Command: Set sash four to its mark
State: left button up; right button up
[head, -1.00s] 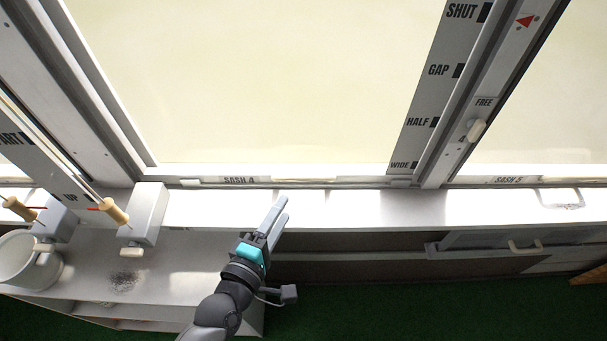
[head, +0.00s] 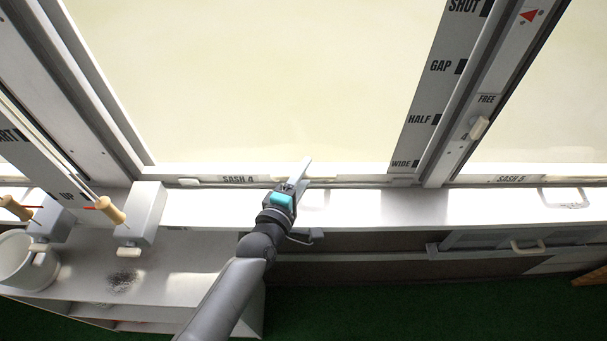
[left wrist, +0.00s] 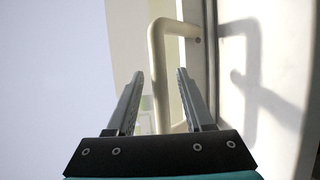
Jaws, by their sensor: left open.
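Sash four is the large pale window pane (head: 260,90) in the head view, its bottom rail labelled SASH 4 (head: 238,180) low at the sill. Its cream bar handle (head: 322,179) is partly hidden by my left gripper (head: 305,172). In the left wrist view the handle (left wrist: 158,75) runs between the two open fingers (left wrist: 160,75); contact cannot be told. A scale plate (head: 425,90) right of the pane reads SHUT, GAP, HALF, WIDE from top to bottom. A red pointer (head: 528,16) lies right of SHUT. A cream latch knob (head: 479,128) sits below FREE, beside a 4. My right gripper is not in view.
A narrow sill (head: 380,207) runs under the window. At left stand a white pot (head: 25,262), grey boxes with wooden pegs (head: 111,210) and a low shelf (head: 185,265). SASH 5 (head: 510,179) adjoins at right. Green floor (head: 400,310) lies clear below.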

pick_arm(q)
jog(key=shift+c, duration=0.2)
grip_shut()
dwell(1.1)
